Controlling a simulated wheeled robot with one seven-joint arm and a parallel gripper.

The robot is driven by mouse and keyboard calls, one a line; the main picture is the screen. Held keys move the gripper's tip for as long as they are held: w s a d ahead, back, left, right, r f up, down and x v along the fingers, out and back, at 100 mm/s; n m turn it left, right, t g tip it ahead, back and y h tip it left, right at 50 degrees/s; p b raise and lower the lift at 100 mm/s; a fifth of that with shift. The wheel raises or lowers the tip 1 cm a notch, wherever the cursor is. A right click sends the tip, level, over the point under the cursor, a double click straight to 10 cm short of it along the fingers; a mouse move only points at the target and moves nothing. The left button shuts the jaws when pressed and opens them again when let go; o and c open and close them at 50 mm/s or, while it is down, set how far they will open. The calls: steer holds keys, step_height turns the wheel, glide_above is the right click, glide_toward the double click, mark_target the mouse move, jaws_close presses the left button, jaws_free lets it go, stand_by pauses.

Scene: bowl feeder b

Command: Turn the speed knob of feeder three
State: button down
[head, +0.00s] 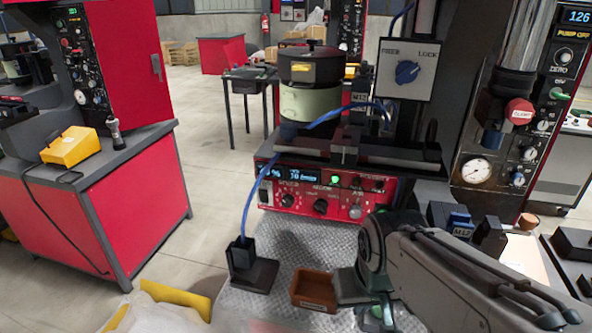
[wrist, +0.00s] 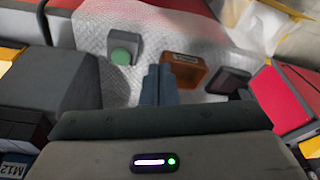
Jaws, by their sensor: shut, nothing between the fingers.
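A red control panel (head: 268,183) sits at the base of the bowl feeder (head: 308,100) in the head view. It has a lit display (head: 303,176), a green light and a row of knobs, including a left black knob (head: 287,200) and a middle black knob (head: 320,206). The small labels are too blurred to tell which is the speed knob, or which feeder number this is. My gripper (wrist: 158,72) is shut and empty in the wrist view, pointing down over the silvery mat. In the head view my wrist is in front of and below the panel, apart from it.
An orange-brown tray (head: 313,303) lies on the mat (head: 300,245), close to my gripper. A dark block (head: 252,275) with a blue cable stands left. A green button box (wrist: 124,47) shows in the wrist view. A FREE/LOCK switch (head: 407,72) is above the panel.

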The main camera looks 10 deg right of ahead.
steer(key=c, duration=1.4)
jaws_free()
steer(key=shift+d+f+b, duration=0.1)
steer(key=shift+f+b, duration=0.15)
steer(key=shift+b, duration=0.05)
steer(key=o, duration=0.3)
steer(key=f+n+h+b, duration=0.1)
steer(key=w+d+f+n+b, duration=0.1)
steer(key=f+n+b, duration=0.1)
steer(key=shift+w+h, duration=0.15)
steer(key=shift+h, duration=0.25)
steer(key=n+t+h+b, duration=0.4)
steer(key=n+t+b, duration=1)
steer(key=n+b, duration=1.2)
glide_toward(287, 204)
steer(key=w+d+n, duration=0.1)
steer(key=w, duration=0.1)
steer(key=w+n+p, duration=0.1)
steer(key=w, duration=0.2)
steer(key=w+d+n, duration=0.1)
steer(key=w, duration=0.2)
steer(key=shift+d+n+p, duration=0.3)
steer(key=shift+d+p, duration=0.05)
steer(key=shift+p, duration=0.05)
steer(key=c, duration=1)
